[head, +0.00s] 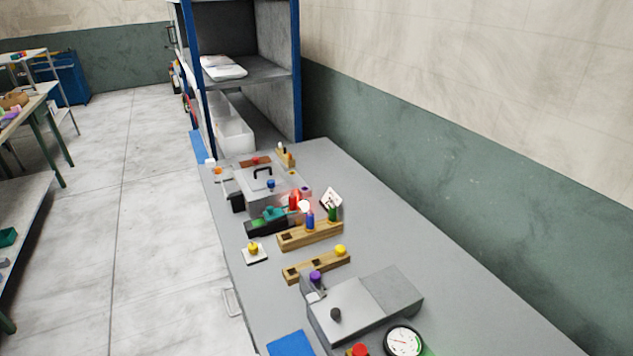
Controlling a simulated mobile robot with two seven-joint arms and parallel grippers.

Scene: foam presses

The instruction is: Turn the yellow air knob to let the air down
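A yellow knob-like piece (253,247) stands on a small pale square plate near the left edge of the grey bench. A second yellow round piece (340,250) sits at the right end of a wooden block with dark square holes (303,270). I cannot tell from this view which of the two is the air knob. A round white dial gauge (404,341) is at the bottom, with a red knob (360,350) beside it, cut by the frame edge. Neither of my grippers shows.
A grey box with a dark knob (335,314) and a purple knob (315,277) is on the grey bench (460,278). Behind are a wooden block with coloured pegs (322,232) and a lidded grey box (262,198). A blue-framed shelf (297,75) stands beyond. The bench's right side is clear.

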